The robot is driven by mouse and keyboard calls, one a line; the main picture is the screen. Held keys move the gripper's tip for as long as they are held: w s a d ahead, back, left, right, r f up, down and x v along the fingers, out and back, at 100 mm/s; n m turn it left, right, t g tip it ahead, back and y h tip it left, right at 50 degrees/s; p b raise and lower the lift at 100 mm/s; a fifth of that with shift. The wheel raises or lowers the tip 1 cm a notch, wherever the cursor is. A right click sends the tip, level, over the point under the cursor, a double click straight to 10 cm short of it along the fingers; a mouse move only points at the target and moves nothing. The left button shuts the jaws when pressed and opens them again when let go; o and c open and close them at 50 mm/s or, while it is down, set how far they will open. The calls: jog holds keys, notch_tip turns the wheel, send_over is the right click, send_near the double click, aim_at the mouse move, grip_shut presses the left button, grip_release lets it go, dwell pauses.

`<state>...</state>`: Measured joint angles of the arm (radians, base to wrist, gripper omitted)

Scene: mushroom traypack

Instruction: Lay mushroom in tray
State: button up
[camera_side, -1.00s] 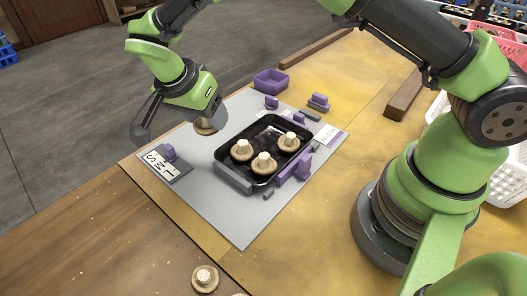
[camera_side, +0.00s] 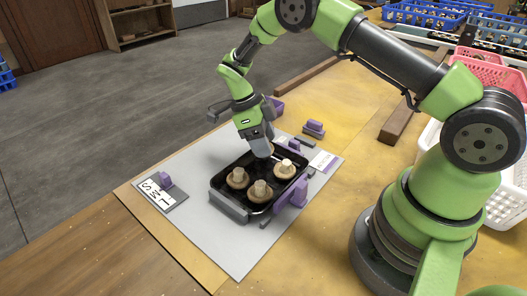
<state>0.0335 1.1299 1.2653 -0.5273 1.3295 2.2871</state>
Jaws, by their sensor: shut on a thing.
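The black tray (camera_side: 230,208) lies on a grey mat, and three pale-stemmed mushrooms with tan caps sit in it: one at the left (camera_side: 238,178), one at the front (camera_side: 261,190) and one at the right (camera_side: 285,169). My gripper (camera_side: 263,149) points down over the tray's far side, behind these mushrooms. Its jaws are shut on a mushroom, which the fingers mostly hide. I cannot tell whether that mushroom touches the tray floor.
A purple bin (camera_side: 277,106) is behind my gripper. The mat's front (camera_side: 230,246) is clear.

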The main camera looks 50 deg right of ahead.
jog(key=shift+f, duration=1.5)
jog(key=shift+f, duration=0.15)
jog(key=o, duration=0.4)
